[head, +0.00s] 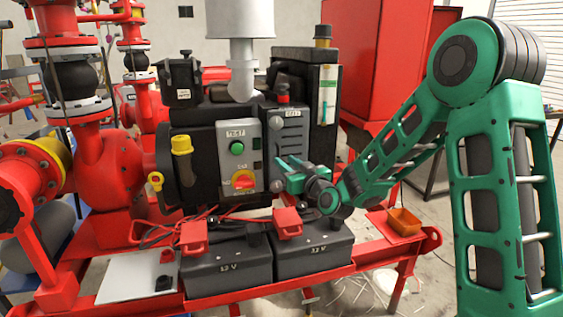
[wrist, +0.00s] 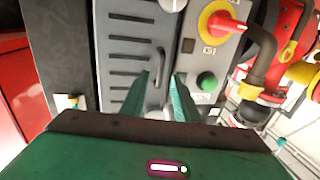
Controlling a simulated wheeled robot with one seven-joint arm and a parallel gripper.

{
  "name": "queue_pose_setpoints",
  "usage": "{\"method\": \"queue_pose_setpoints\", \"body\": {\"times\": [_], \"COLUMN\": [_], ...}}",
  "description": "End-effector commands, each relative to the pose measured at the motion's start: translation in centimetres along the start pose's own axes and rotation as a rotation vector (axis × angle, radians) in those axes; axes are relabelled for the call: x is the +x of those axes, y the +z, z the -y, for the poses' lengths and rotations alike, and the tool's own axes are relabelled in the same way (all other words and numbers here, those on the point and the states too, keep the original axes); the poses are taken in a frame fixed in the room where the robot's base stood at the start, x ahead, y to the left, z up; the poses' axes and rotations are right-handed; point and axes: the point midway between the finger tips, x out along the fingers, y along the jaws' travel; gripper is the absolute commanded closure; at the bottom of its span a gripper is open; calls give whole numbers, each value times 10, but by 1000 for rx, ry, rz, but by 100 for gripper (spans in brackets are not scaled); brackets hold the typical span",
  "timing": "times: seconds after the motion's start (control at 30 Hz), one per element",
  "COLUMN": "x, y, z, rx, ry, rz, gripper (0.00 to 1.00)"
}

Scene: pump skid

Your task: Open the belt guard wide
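The belt guard (head: 289,139) is a grey slotted panel to the right of the control panel, and looks shut. In the wrist view the guard (wrist: 126,42) fills the upper middle, with a dark upright bar handle (wrist: 158,70) along its right side. My gripper (head: 279,161) is in front of the guard's lower part in the head view and hides some of it. In the wrist view my gripper's two green fingers (wrist: 162,85) are apart, with the handle showing between them. I cannot tell whether they touch it.
The control panel (head: 238,155) with a green button and red-yellow switch is close to the left of my gripper. Two black batteries (head: 228,262) with red caps stand below. An orange tray (head: 404,221) sits on the red skid at right.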

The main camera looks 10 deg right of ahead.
Motion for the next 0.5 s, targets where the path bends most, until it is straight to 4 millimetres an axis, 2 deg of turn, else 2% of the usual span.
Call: {"method": "queue_pose_setpoints", "body": {"times": [0.2,0.5], "x": [27,35], "y": [0,0], "z": [0,0], "rx": [0,0], "ry": [-1,0], "rz": [0,1], "gripper": [72,72]}}
